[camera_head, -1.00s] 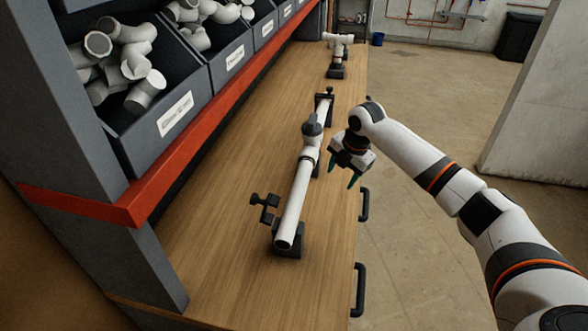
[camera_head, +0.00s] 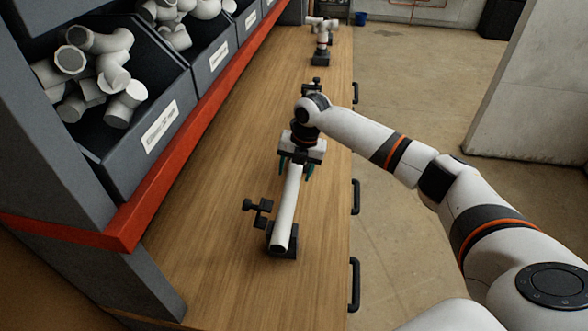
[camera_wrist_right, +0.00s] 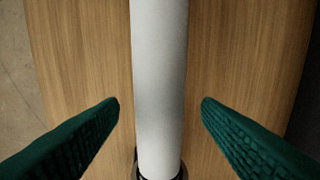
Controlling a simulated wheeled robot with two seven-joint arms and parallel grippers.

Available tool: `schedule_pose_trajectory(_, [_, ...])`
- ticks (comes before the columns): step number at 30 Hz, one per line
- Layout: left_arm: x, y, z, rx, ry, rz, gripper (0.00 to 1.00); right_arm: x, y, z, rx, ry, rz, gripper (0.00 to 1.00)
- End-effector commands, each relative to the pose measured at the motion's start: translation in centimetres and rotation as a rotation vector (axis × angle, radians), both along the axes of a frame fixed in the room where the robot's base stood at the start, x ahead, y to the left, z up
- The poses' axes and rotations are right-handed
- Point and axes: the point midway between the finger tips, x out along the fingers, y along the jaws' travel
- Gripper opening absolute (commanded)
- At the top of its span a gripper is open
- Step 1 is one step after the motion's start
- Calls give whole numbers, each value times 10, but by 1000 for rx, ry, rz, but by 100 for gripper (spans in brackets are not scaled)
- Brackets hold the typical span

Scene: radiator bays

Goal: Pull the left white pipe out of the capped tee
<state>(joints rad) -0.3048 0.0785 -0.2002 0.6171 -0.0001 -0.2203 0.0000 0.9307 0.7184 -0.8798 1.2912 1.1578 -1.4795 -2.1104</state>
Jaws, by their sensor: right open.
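The left white pipe (camera_head: 286,208) lies along the wooden bench, its near end in a dark support (camera_head: 284,246). In the right wrist view the pipe (camera_wrist_right: 160,75) runs up the middle, with a dark ring (camera_wrist_right: 160,170) around it at the lower edge. My right gripper (camera_head: 296,172) is open over the far part of this pipe. Its two green fingers (camera_wrist_right: 160,105) stand on either side of the pipe, with a gap on each side. The capped tee is hidden behind my right gripper and wrist in the head view. My left gripper is not in view.
A black clamp (camera_head: 258,210) stands just left of the pipe's near end. Grey bins (camera_head: 165,105) of white fittings sit on a red-edged shelf along the left. Another fixture (camera_head: 321,45) stands at the far end of the bench. The near bench top (camera_head: 210,240) is clear.

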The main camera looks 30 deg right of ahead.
Motion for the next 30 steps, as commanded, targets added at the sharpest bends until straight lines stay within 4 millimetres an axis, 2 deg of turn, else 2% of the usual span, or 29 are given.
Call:
schedule_pose_trajectory(6, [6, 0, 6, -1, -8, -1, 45, 2, 3, -16, 1, 0, -1, 58])
schedule_pose_trajectory(14, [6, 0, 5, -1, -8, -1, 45, 2, 3, -18, 0, -1, -1, 58])
schedule_pose_trajectory(17, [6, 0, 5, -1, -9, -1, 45, 2, 3, -18, 0, -1, -1, 45])
schedule_pose_trajectory(25, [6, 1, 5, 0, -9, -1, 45, 2, 3, -17, 0, -1, -1, 1])
schedule_pose_trajectory(30, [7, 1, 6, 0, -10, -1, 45, 2, 3, -17, 1, 0, -1, 0])
